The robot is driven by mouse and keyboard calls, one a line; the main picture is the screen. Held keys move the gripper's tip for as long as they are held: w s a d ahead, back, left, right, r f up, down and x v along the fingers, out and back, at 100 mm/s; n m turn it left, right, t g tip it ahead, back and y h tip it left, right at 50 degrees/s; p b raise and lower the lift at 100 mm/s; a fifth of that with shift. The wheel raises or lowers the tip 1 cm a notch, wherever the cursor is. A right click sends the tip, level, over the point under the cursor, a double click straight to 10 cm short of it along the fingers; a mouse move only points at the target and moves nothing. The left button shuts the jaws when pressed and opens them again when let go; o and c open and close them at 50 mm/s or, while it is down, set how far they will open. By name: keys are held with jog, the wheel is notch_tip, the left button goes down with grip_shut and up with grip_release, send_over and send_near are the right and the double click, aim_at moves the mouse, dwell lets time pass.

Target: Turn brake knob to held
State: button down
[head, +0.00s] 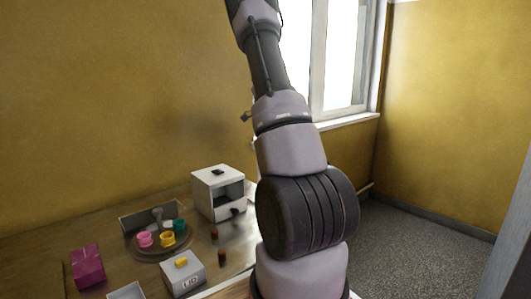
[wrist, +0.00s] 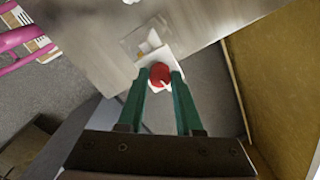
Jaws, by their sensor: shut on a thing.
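The brake knob (wrist: 160,77) is round and red with a small pale mark on its face. It sits on a white base (wrist: 148,47) at the table's edge in the wrist view. My gripper (wrist: 161,73) has two green fingers, one on each side of the knob, and is shut on it. Which setting the knob points to cannot be read. In the head view my own arm hides the gripper and the knob.
On the table in the head view (head: 45,262) stand a white open-fronted box (head: 205,188), a round tray with coloured cups (head: 151,254), a magenta box (head: 88,267) and a small white box with a yellow top part (head: 188,276). Floor lies beyond the table edge.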

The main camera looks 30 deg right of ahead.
jog(key=shift+m, duration=0.8)
jog(key=c, duration=0.6)
grip_release()
jog(key=shift+r, duration=0.1)
notch_tip(320, 180, up, 11)
jog(key=shift+f, duration=0.15)
jog(key=shift+a, duration=0.1)
